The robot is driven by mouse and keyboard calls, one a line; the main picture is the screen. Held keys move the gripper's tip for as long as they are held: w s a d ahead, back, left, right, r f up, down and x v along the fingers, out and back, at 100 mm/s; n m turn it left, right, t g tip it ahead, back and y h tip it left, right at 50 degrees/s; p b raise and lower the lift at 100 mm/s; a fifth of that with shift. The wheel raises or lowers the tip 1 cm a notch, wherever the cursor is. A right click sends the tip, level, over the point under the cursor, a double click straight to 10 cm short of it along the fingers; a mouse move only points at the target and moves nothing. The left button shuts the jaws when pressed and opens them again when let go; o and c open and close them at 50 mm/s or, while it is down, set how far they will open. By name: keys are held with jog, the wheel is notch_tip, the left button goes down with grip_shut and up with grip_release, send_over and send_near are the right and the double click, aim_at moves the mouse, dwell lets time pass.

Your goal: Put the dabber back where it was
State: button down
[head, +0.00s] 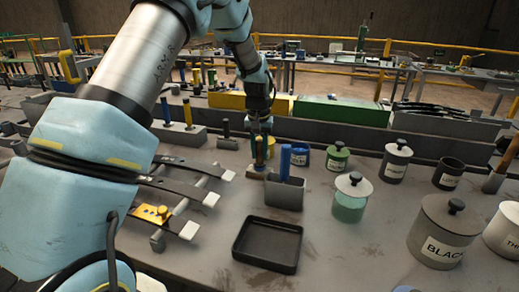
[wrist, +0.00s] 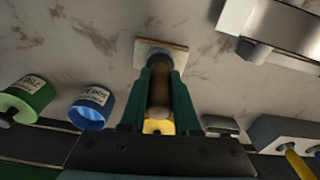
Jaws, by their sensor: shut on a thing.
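My gripper (head: 260,150) is shut on the dabber, a brown handle with a pale square pad at its end. In the wrist view the green fingers of my gripper (wrist: 159,95) lie on either side of the dabber's handle (wrist: 158,88). Its pad (wrist: 160,48) points away from the fingers, toward the tabletop. In the head view the dabber (head: 258,168) hangs roughly upright just left of and behind a grey bin (head: 285,197) with a blue handle (head: 285,162) standing in it. I cannot tell whether the pad touches the table.
A yellow pot (head: 269,146) stands close behind my gripper. A blue pot (head: 304,157) and a green pot (head: 337,157) stand to the right. A black tray (head: 268,244) lies in front. Bare table lies between rack and bin.

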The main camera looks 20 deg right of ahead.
aim_at(259, 166)
jog(key=shift+f, duration=0.15)
jog(key=c, duration=0.6)
grip_release()
jog(key=shift+c, duration=0.2)
notch_tip(259, 166, up, 12)
jog(key=b, duration=0.3)
jog(key=s+a+f+n, duration=0.1)
jog(key=s+a+n, duration=0.1)
jog(key=a, duration=0.8)
jog(key=s+a+f+n, duration=0.1)
jog(key=a, duration=1)
jog(key=s+a+f+n, duration=0.2)
jog(key=s+a+f, duration=0.2)
jog(key=s+a, duration=0.8)
jog(key=a, duration=0.2)
jog(key=shift+s+a+f+n+t, duration=0.15)
jog(key=shift+s+a+n+t, duration=0.15)
jog(key=shift+s+t, duration=0.1)
